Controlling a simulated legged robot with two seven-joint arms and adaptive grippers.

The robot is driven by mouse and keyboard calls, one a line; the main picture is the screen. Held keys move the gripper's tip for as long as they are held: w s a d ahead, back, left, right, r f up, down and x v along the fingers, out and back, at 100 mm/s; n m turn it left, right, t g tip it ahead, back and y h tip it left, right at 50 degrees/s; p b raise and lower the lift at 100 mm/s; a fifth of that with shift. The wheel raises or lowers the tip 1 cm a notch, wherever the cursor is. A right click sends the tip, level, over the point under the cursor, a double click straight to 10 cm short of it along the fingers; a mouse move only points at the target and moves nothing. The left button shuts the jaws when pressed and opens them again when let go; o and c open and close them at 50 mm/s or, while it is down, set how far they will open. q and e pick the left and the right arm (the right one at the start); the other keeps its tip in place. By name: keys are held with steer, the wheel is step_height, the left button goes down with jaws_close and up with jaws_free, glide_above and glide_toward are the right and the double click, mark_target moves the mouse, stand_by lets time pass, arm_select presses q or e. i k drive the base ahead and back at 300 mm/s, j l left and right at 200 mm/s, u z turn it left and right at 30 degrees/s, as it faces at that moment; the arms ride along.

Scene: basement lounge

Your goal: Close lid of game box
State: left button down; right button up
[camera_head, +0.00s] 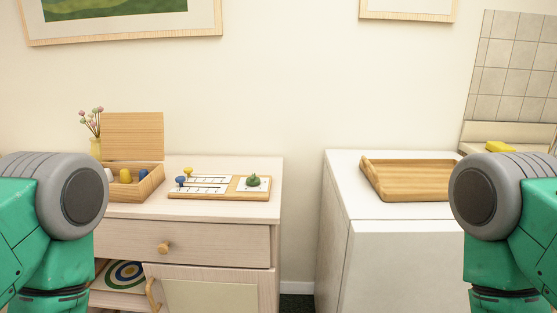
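The wooden game box (150,187) stands on the left cabinet top, partly hidden by my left arm. Its lid (133,136) is open and stands upright at the back of the box. Yellow and blue pieces (126,175) and a whitish piece show inside it. Only thick joints and links of my two arms show, at the left and right edges of the picture. Neither gripper is in view.
A wooden game board (220,195) with small pieces lies right of the box. A vase with flowers (94,146) stands behind the box. A white cabinet (345,215) carries a wooden tray (410,194). A gap separates the two cabinets. The left cabinet's lower compartment shows a round target pattern (126,274).

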mark_target(138, 136)
steer(key=u, duration=1)
